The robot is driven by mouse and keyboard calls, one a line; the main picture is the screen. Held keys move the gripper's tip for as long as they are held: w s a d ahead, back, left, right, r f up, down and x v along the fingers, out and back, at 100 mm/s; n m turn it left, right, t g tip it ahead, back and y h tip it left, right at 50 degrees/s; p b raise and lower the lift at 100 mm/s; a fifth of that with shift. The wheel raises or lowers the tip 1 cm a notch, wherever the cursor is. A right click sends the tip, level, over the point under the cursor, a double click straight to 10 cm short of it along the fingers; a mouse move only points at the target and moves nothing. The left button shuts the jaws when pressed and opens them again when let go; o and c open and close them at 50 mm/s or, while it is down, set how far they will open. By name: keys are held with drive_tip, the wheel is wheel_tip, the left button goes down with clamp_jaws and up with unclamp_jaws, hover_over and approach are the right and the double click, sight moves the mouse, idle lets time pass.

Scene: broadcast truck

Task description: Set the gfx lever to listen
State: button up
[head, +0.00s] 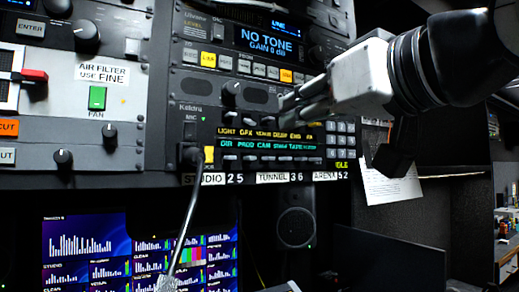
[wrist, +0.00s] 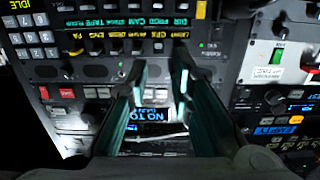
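My gripper (head: 288,110) is in front of the upper right part of the panel. In the wrist view my gripper (wrist: 161,66) has its two fingers apart with nothing between them, pointing toward the gfx column and apart from the lever.
A keypad (head: 341,142) is right of the levers. The NO TONE display (head: 270,41) and a button row are above. Monitors (head: 90,250) are below.

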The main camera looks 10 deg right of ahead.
sight(253, 123)
drive_tip(key=x, duration=0.4)
drive_tip(key=r+p+x, duration=0.1)
drive_tip(key=x, duration=0.9)
drive_tip(key=shift+w+d+r, duration=0.1)
drive_tip(key=shift+w+r, duration=0.05)
drive_tip(key=shift+r, duration=0.05)
clamp_jaws()
